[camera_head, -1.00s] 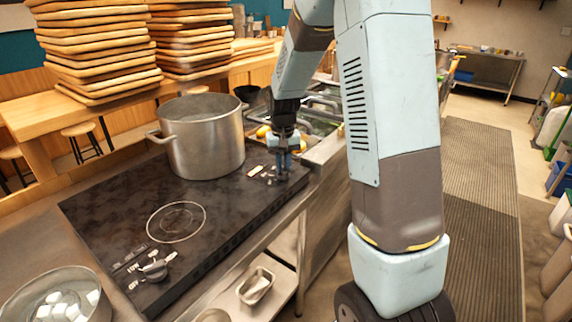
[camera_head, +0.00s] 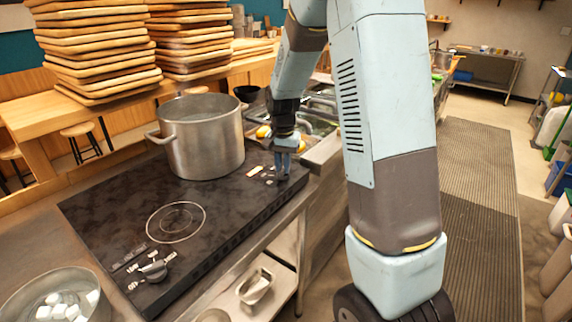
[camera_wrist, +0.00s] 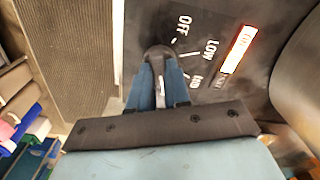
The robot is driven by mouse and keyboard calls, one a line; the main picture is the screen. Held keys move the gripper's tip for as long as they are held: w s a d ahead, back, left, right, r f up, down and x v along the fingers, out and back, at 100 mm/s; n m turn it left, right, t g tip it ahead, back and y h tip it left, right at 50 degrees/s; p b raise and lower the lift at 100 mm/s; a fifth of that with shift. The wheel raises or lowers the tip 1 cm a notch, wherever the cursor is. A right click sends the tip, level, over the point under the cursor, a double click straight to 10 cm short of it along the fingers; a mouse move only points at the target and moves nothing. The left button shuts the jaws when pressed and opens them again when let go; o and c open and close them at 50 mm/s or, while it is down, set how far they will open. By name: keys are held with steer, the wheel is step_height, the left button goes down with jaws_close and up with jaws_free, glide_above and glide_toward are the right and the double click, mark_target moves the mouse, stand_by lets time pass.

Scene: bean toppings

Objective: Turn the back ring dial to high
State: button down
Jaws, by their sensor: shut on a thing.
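My gripper (camera_head: 284,172) reaches down at the right end of the black cooktop (camera_head: 120,215). It is shut on the back ring dial. In the wrist view the grey dial (camera_wrist: 158,53) sits between the two blue fingers of my gripper (camera_wrist: 159,80). The OFF and LOW labels and a third, partly readable label curve around the dial's right side. I cannot tell which mark the dial points at. A lit orange-white indicator (camera_wrist: 238,50) is beside the labels. In the head view my fingers mostly hide the dial.
A large metal pot (camera_head: 203,140) stands on the cooktop close left of my gripper. The front ring (camera_head: 176,222) is bare, with its own dial (camera_head: 154,270) nearby. A bowl with white pieces (camera_head: 20,300) is at lower left. A sink (camera_head: 322,115) lies behind.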

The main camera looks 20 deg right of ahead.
mark_target(282, 168)
steer(key=shift+w+a, duration=0.1)
steer(key=shift+w, duration=0.05)
steer(key=c, duration=1.1)
jaws_free()
steer(key=shift+r, duration=0.1)
step_height(282, 168, up, 14)
steer(key=shift+f, duration=0.25)
